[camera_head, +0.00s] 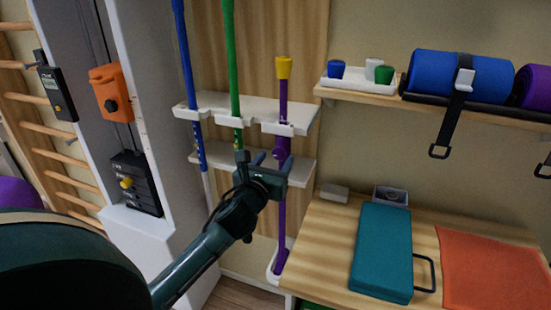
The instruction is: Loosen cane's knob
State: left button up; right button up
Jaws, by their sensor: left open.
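A purple cane (283,105) with a yellow top (283,67) stands upright in the wall rack. A wider purple part that looks like its knob (282,147) sits just below the upper shelf. My left gripper (272,160) is open, with its fingers pointing up toward the rack, just in front of and below that part. I cannot tell whether the fingers touch the cane. The gripper hides part of the cane's middle; its lower end shows in a white holder (273,268). My right gripper is not in view.
A blue cane (187,65) and a green cane (231,60) stand in the same white rack (209,101), left of the purple one. A wooden table (323,243) with a teal block (382,250) and orange cloth (491,272) is at right. A grey weight machine stands left.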

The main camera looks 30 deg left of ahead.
pick_arm(q)
jog(key=shift+w+a, duration=0.15)
jog(key=shift+w, duration=0.5)
jog(key=shift+c, duration=0.5)
jog(key=c, duration=0.9)
